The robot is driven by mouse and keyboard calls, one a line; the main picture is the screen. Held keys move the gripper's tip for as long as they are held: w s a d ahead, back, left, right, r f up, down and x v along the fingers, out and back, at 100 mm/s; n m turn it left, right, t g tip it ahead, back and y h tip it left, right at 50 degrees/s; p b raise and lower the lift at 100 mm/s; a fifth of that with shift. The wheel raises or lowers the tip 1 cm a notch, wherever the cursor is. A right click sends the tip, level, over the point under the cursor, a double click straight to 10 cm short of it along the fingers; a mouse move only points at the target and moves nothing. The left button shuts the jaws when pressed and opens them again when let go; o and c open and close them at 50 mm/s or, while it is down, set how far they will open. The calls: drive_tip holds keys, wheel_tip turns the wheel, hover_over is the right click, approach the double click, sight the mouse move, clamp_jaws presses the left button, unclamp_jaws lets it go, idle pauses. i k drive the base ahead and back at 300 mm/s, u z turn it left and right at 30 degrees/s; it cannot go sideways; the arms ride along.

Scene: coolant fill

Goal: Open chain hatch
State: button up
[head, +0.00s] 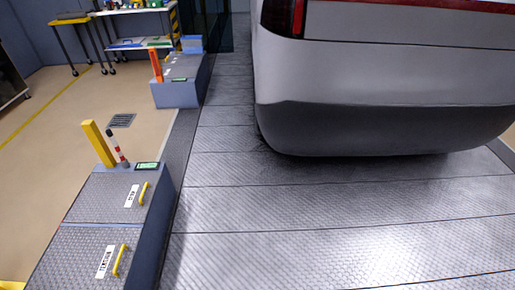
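A long low grey-blue housing with a tread-plate top (70,230) runs along the lower left. Two hatch covers on it each have a yellow handle and a white label. The farther cover has its handle (143,193) beside a label (132,195) too small to read surely. The nearer cover has its handle (120,260) beside a label (105,262) that seems to read "TENSION". Both covers look shut and flush. I cannot tell surely which is the chain hatch. My gripper is not in view.
A yellow post (98,144), a red-and-white post (117,147) and a small green display (147,166) stand at the housing's far end. A silver car (385,75) stands over the tread-plate floor (260,240) at right. A second housing (176,95) and workbenches lie farther back.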

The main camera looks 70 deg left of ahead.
sight(120, 198)
drive_tip(key=u, duration=2.45)
drive_tip(key=i, duration=2.5)
drive_tip(key=u, duration=2.3)
